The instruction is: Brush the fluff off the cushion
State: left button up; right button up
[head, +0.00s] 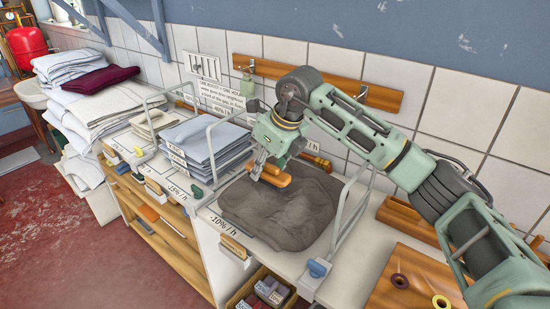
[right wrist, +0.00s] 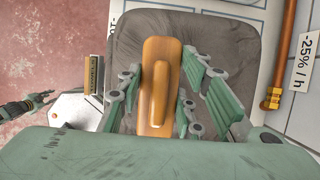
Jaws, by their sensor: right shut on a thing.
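The grey-brown cushion (head: 290,217) lies on the white counter in the head view. It fills the middle of the right wrist view (right wrist: 210,35). My right gripper (head: 262,172) is above the cushion's back left part, shut on a wooden brush (head: 276,180). In the right wrist view the brush's orange-brown wood (right wrist: 158,85) lies between the fingers, over the cushion. Its bristles are hidden, and I cannot tell whether it touches the cushion. I cannot make out any fluff. My left gripper (right wrist: 38,101) seems to show small at the left edge of the right wrist view, its jaws unclear.
Grey metal rails (head: 343,228) stand at both sides of the cushion. Folded blue-grey cloths (head: 207,143) are stacked to its left. A wooden hook rail (head: 320,80) is on the tiled wall behind. A wooden board (head: 420,275) with rings lies at right.

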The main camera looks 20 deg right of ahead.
jog(key=shift+r+p, duration=0.65)
jog(key=shift+r, duration=0.9)
